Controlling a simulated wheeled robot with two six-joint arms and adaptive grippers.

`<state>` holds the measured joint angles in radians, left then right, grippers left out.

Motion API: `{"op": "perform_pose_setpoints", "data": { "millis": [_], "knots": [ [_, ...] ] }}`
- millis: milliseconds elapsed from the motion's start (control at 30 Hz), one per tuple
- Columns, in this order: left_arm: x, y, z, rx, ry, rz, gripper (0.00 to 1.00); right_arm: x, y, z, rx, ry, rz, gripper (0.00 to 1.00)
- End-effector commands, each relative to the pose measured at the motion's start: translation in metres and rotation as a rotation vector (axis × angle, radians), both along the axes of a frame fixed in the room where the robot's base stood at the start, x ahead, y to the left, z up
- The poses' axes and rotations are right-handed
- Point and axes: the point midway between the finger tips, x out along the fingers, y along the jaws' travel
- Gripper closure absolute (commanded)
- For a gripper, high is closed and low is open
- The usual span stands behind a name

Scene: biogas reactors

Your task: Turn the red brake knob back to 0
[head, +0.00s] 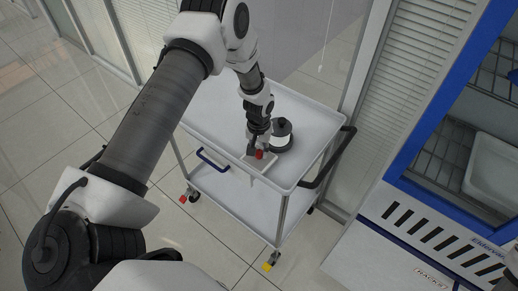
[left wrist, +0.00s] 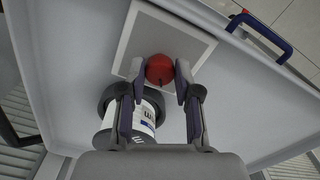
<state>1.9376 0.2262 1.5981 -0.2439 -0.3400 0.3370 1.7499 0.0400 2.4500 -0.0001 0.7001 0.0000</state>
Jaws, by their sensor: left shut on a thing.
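The red brake knob (head: 259,155) is a small round red thing at the front of the white cart's top tray. In the left wrist view the knob (left wrist: 160,68) sits between the fingertips over a pale square plate (left wrist: 200,46). My left gripper (head: 257,149) points down and is shut on the knob; in the left wrist view its two fingers (left wrist: 160,76) flank it. No scale or 0 mark is readable, so the knob's angle cannot be told. My right gripper is out of view.
A dark-topped round device with a white label (head: 282,137) stands close beside the gripper on the white cart (head: 310,122). The cart has a dark push handle (head: 330,162) and a blue handle (head: 212,160). A blue-framed cabinet (head: 412,145) stands at right.

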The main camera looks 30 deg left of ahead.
Motion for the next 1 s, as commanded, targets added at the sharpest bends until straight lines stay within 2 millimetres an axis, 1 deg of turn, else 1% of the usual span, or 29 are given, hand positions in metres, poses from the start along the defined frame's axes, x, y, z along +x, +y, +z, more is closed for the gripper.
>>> {"op": "perform_pose_setpoints", "data": {
  "millis": [33,433,467,500,833,933,1000],
  "knots": [
    [-0.002,0.0,-0.002,-0.001,0.006,0.006,1.0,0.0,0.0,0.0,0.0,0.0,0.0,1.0],
    [-0.002,0.0,-0.002,-0.001,0.006,0.013,1.0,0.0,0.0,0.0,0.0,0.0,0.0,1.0],
    [-0.002,0.0,-0.002,-0.001,0.006,0.013,0.57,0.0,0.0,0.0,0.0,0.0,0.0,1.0],
    [-0.002,0.0,-0.002,-0.001,0.006,0.013,0.43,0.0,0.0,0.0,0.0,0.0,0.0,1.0],
    [0.0,0.0,0.001,0.0,0.001,0.012,0.43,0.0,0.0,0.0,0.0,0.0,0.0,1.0],
    [0.001,0.0,0.012,-0.001,-0.001,0.012,0.43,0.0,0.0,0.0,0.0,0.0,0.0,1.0],
    [0.001,0.0,0.026,-0.001,-0.003,0.012,0.43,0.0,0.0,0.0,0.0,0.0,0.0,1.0]
  ]
}}
